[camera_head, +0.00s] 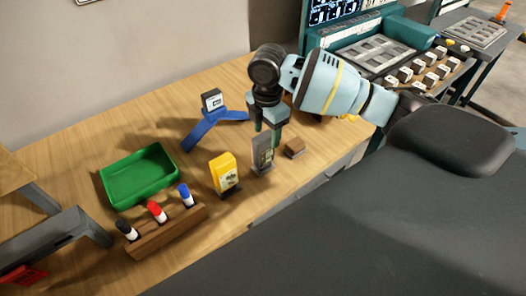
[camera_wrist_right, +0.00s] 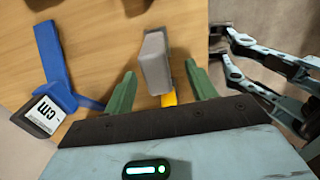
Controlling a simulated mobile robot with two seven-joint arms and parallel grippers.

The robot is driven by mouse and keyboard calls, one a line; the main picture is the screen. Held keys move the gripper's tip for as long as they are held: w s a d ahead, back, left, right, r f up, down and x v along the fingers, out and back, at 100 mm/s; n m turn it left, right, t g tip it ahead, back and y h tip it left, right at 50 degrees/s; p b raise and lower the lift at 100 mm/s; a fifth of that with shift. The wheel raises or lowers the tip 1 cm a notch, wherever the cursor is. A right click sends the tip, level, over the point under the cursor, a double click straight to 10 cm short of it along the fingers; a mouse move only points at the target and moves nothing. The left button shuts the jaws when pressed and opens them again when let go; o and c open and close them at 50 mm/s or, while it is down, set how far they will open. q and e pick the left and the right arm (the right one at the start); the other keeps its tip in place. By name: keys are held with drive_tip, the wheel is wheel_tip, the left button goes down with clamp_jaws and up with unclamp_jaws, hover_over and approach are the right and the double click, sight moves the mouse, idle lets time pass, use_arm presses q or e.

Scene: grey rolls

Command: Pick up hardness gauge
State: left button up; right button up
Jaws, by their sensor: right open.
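A grey upright device (camera_head: 263,158), which looks like the hardness gauge, stands on the wooden table in the head view. My right gripper (camera_head: 267,136) points down right above it, its green fingers open at the device's top. In the right wrist view, the grey device (camera_wrist_right: 155,62) shows between the two open fingers (camera_wrist_right: 161,80); I cannot tell whether they touch it. A yellow device with a pale label (camera_head: 225,173) stands just left of the grey one. Its yellow edge also shows in the right wrist view (camera_wrist_right: 168,99).
A blue angled tool (camera_head: 204,134) with a white-faced block (camera_head: 212,99) lies behind. A small brown block (camera_head: 295,148) is to the right. A green tray (camera_head: 140,190) and a wooden rack (camera_head: 165,231) with three markers are at left. Bare table lies between.

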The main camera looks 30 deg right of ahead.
sight(264, 144)
drive_tip(key=shift+w+a+f, duration=0.15)
drive_tip(key=shift+f, duration=1.3)
drive_tip(key=shift+w+a+f, duration=0.15)
drive_tip(key=shift+f, duration=1.25)
drive_tip(key=shift+c, duration=0.5)
clamp_jaws()
drive_tip(key=shift+r, duration=0.1)
